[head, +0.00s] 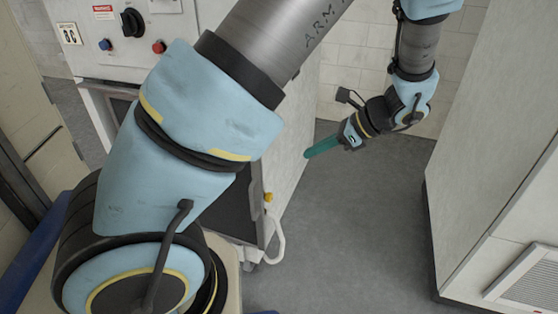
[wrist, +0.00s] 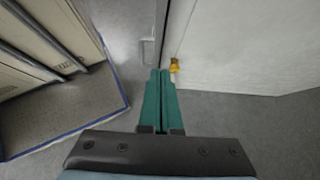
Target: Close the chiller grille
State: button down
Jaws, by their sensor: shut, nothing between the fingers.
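A pale machine (head: 90,50) with a control panel stands at the left in the head view. A dark panel in a light frame (head: 257,205), which looks like the chiller grille, is low on its front. My arm covers much of it, so I cannot tell how far open it is. A pale loop handle (head: 276,240) is at its lower right; a handle also shows in the wrist view (wrist: 147,52). My gripper (head: 308,154) has teal fingers shut and empty, pointing left beside the machine's side wall. Its tips also show in the wrist view (wrist: 159,72), just below the handle in the picture.
A yellow knob or fitting (head: 268,197) is at the machine's edge, close to my fingertips in the wrist view (wrist: 175,66). A large pale cabinet (head: 490,170) with a louvred vent (head: 530,285) stands at the right. Grey floor (head: 350,230) between them is clear.

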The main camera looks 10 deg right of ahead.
jog(key=w+a+r+x, duration=0.1)
jog(key=r+x, duration=0.1)
jog(key=x, duration=1)
jog(key=shift+a, duration=0.45)
jog(key=shift+f, duration=0.1)
jog(key=w+a, duration=0.2)
jog(key=a, duration=0.1)
jog(key=shift+a, duration=0.25)
